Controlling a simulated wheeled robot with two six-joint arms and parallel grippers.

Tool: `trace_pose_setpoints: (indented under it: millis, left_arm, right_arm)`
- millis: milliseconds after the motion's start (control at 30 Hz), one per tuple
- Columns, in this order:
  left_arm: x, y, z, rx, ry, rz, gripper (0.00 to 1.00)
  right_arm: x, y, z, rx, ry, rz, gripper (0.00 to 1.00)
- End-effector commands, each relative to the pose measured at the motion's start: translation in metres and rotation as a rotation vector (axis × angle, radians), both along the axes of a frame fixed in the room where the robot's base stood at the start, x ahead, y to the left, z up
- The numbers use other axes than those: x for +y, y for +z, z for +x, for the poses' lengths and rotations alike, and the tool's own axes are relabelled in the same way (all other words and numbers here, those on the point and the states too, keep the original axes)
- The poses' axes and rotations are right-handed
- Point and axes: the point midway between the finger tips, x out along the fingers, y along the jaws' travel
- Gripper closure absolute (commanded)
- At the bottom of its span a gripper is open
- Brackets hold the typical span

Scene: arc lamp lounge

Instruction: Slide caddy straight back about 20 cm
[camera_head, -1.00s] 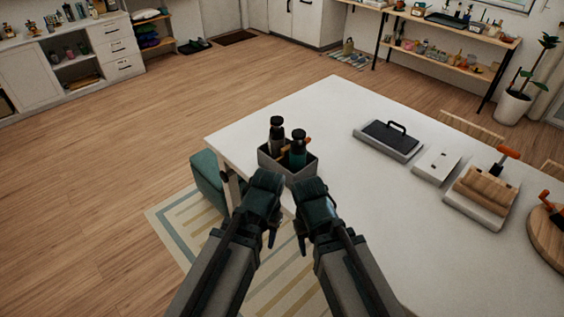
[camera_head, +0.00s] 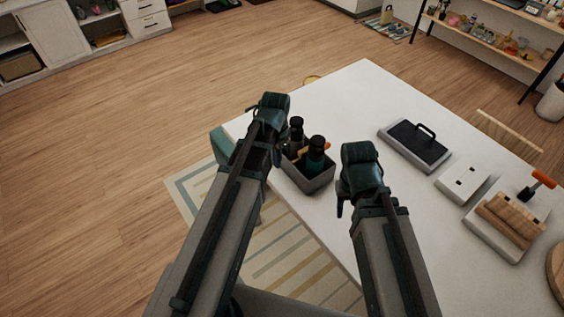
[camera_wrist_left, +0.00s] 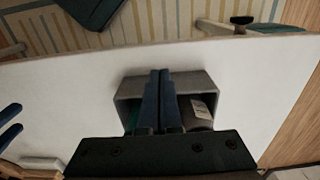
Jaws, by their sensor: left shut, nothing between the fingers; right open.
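The caddy (camera_head: 309,184) is an open grey box near the table's front-left edge. It holds a dark bottle (camera_head: 296,131), a bottle with a teal body (camera_head: 317,150) and something orange between them. My left gripper (camera_head: 273,112) is at the caddy's far-left side, its fingertips hidden in the head view. In the left wrist view its shut, empty fingers (camera_wrist_left: 160,74) overlap the caddy (camera_wrist_left: 182,78); I cannot tell whether they touch it. My right gripper (camera_head: 345,203) is open and empty, just right of the caddy, apart from it.
The white table (camera_head: 340,95) is bare behind the caddy. To the right are a dark-topped tray (camera_head: 416,146), a white plate (camera_head: 463,182) and a wooden board piece (camera_head: 512,220). A teal stool (camera_head: 221,143) stands by the table's left edge.

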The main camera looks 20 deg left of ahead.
Motion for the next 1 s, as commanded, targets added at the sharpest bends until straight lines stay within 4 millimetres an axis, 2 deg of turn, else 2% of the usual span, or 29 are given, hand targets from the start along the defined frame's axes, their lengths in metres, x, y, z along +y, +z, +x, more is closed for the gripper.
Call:
trace_pose_setpoints:
  millis: [767,833,1000]
  left_arm:
    - [0.000,-0.103,0.000,0.000,0.001,0.000,1.00]
    - [-0.009,-0.095,0.015,0.000,-0.003,0.000,1.00]
    - [-0.022,-0.094,0.030,0.000,-0.001,0.000,1.00]
  right_arm:
    - [0.000,-0.103,0.000,0.000,0.000,-0.001,0.50]
    - [0.000,-0.095,0.000,0.000,0.000,-0.001,0.50]
    - [0.000,-0.094,0.000,0.000,0.000,-0.001,0.50]
